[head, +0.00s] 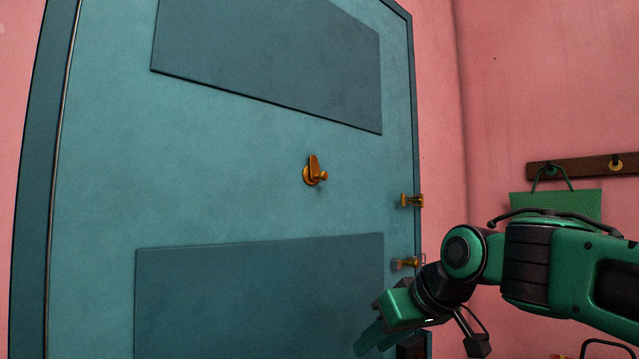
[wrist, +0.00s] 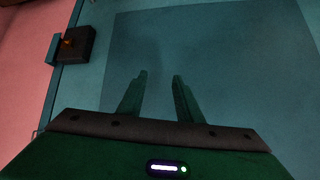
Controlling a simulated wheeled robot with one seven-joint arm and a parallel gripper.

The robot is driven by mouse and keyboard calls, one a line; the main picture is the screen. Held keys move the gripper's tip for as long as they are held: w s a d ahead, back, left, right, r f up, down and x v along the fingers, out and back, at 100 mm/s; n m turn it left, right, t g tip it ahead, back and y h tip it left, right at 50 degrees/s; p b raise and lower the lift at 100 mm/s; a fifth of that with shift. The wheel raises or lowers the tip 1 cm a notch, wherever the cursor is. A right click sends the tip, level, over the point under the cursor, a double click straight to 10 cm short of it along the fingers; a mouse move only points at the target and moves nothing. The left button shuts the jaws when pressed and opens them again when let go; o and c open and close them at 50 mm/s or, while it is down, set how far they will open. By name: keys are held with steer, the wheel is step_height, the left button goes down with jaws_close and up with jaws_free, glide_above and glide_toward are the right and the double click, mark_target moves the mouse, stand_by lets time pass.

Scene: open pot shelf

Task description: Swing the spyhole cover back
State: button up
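The spyhole cover (head: 314,169) is a small brass flap with a round knob, on the teal door (head: 270,190) between its two dark panels in the head view. The flap points up over a round brass base. My gripper (wrist: 159,76) is open and empty in the wrist view, its two green fingers apart in front of a dark door panel (wrist: 215,60). In the head view my gripper is low at the right of the door, below and to the right of the cover. The cover is not visible in the wrist view.
Two brass fittings (head: 411,201) sit on the door's right edge. A dark box with an orange spot (wrist: 75,44) is near the door edge in the wrist view. A green bag (head: 555,203) hangs from a wooden hook rail (head: 590,167) on the pink wall. The door face around the cover is clear.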

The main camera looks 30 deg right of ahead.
step_height(320, 180, up, 16)
steer(key=a+n+t+y, duration=0.1)
steer(key=a+n+t, duration=0.15)
steer(key=t, duration=0.25)
steer(key=n+t+y, duration=0.2)
steer(key=n+t, duration=0.1)
steer(key=n, duration=0.1)
glide_toward(325, 174)
steer(key=shift+m, duration=0.25)
steer(key=w, duration=0.3)
steer(key=w+a, duration=0.1)
steer(key=w, duration=0.5)
steer(key=shift+a+f, duration=0.15)
steer(key=shift+a, duration=0.1)
jaws_close()
